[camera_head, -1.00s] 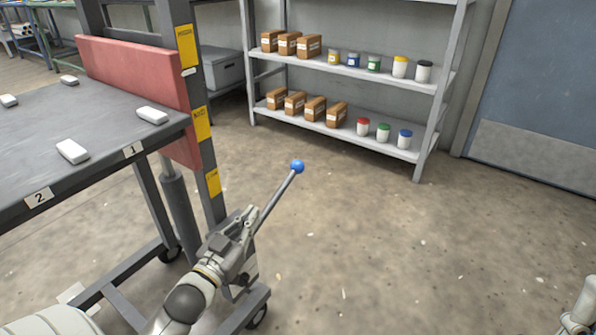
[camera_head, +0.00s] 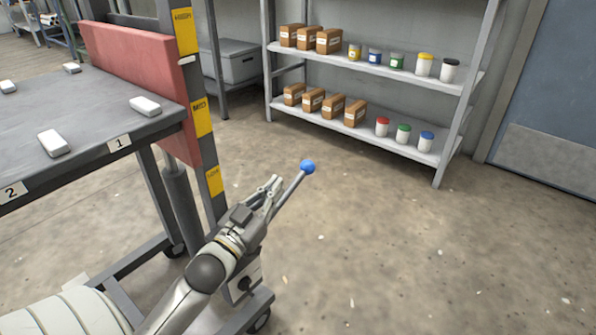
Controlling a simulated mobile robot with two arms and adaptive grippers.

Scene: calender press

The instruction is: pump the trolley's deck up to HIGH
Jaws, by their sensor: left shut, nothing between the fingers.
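The trolley's dark deck (camera_head: 95,100) is at the left, beside an upright post (camera_head: 209,157) with yellow level labels. A small white marker (camera_head: 187,60) sits between the top label (camera_head: 184,30) and the middle label (camera_head: 202,117). The lower label (camera_head: 215,180) is below them. The pump lever (camera_head: 288,190) leans up to the right and ends in a blue ball knob (camera_head: 308,167). My left gripper (camera_head: 272,187) is shut with nothing in its fingers. Its fingertips are beside the lever, below the knob; whether they touch is unclear. The lever's lower part is hidden behind the gripper.
Several white blocks (camera_head: 53,143) lie on the deck, and a red panel (camera_head: 135,85) stands at its far edge. A shelf (camera_head: 405,147) with boxes and jars is at the back. The floor (camera_head: 400,255) right of the lever is clear.

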